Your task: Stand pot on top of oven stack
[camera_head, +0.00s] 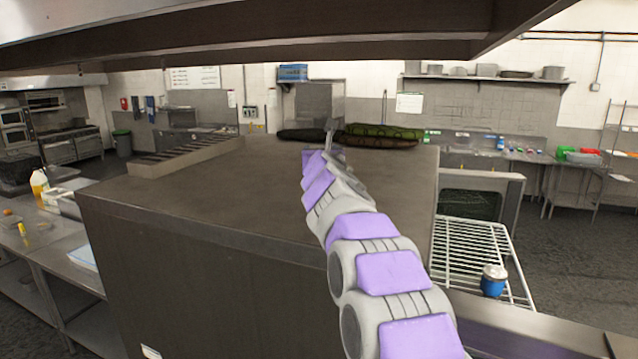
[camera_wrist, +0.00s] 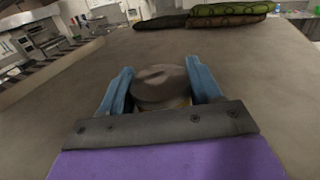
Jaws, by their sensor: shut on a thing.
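The oven stack (camera_head: 230,190) is a large dark metal box with a broad flat top in the middle of the head view. Its top (camera_wrist: 250,75) also fills most of the wrist view. My gripper (camera_wrist: 161,88) shows two blue fingers, shut on the pot (camera_wrist: 160,82), a dark rounded thing between them. The gripper and pot are over the stack's top; I cannot tell whether the pot touches it. In the head view my arm reaches out over the stack and hides the pot.
Green and dark bags (camera_head: 382,134) lie at the back of the top. A slatted metal piece (camera_head: 188,155) lies at its back left. A wire rack (camera_head: 470,250) with a blue jar (camera_head: 493,281) is on the right. A dark shelf (camera_head: 250,45) hangs above.

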